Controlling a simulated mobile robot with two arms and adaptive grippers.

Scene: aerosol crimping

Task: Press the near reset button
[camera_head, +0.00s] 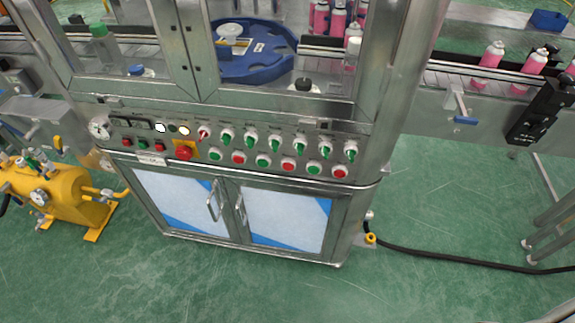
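The control panel (270,147) runs across the front of the steel machine. Its lower row alternates green push buttons (213,156) and red push buttons (238,158). The upper row holds a red-handled switch (204,132) and several green-handled switches (227,136). A white lit round piece (160,127) and a pale yellowish one (184,130) sit at the left. Below them is a red mushroom button (184,153) on a yellow plate. The labels are too small to read, so I cannot tell which is the near reset button. Neither of my grippers is in view.
Cabinet doors (285,215) with handles are shut below the panel. A yellow wheeled tank unit (60,195) stands at the left. A conveyor with pink cans (487,65) extends right. A black cable (450,258) crosses the green floor (200,285), which is otherwise open in front.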

